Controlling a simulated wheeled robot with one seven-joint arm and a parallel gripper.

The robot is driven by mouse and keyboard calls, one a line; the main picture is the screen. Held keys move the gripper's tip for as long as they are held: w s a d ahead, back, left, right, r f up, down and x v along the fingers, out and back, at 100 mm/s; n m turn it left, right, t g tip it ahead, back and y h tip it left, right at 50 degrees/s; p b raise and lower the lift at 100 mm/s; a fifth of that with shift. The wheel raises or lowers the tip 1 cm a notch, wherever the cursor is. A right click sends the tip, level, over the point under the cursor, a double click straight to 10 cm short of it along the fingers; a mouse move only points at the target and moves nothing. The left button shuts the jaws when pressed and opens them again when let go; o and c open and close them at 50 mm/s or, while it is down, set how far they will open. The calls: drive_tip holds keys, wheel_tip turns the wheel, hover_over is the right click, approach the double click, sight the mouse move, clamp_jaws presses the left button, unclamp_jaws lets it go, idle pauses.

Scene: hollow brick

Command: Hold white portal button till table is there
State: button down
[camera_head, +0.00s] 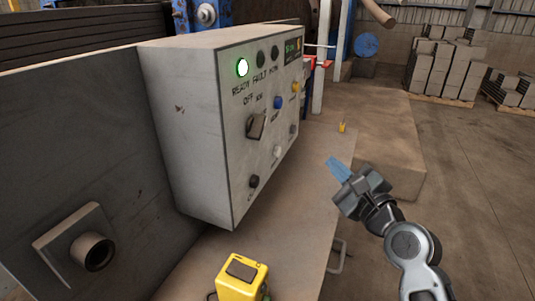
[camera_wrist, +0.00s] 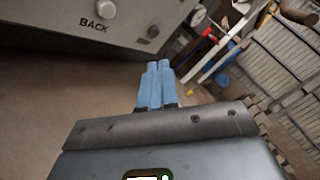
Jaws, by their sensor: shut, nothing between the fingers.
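The grey control box (camera_head: 185,130) stands at the centre left in the head view. Its front carries a white button (camera_head: 277,151) low on the panel. In the wrist view a pale round button (camera_wrist: 106,9) shows at the top edge with the word BACK beside it; it looks like the same white button. My gripper (camera_head: 332,163) is shut and empty, its blue fingers together, to the right of the panel and apart from it. The fingers (camera_wrist: 160,65) also show closed in the wrist view, touching nothing.
A yellow device (camera_head: 242,278) stands below the box. Stacked bricks (camera_head: 445,65) stand far back; floor at right is clear.

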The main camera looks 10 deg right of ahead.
sight(277, 151)
idle(0.3)
drive_tip(key=w+a+p, duration=0.3)
drive_tip(key=w+a, duration=0.2)
drive_tip(key=a, duration=0.2)
drive_tip(key=shift+p, duration=0.4)
drive_tip(key=shift+w, duration=0.1)
drive_tip(key=shift+a, duration=0.1)
idle(1.7)
drive_tip(key=shift+w+a+p, duration=0.25)
drive_tip(key=shift+a+p, duration=0.05)
drive_tip(key=shift+p, duration=0.15)
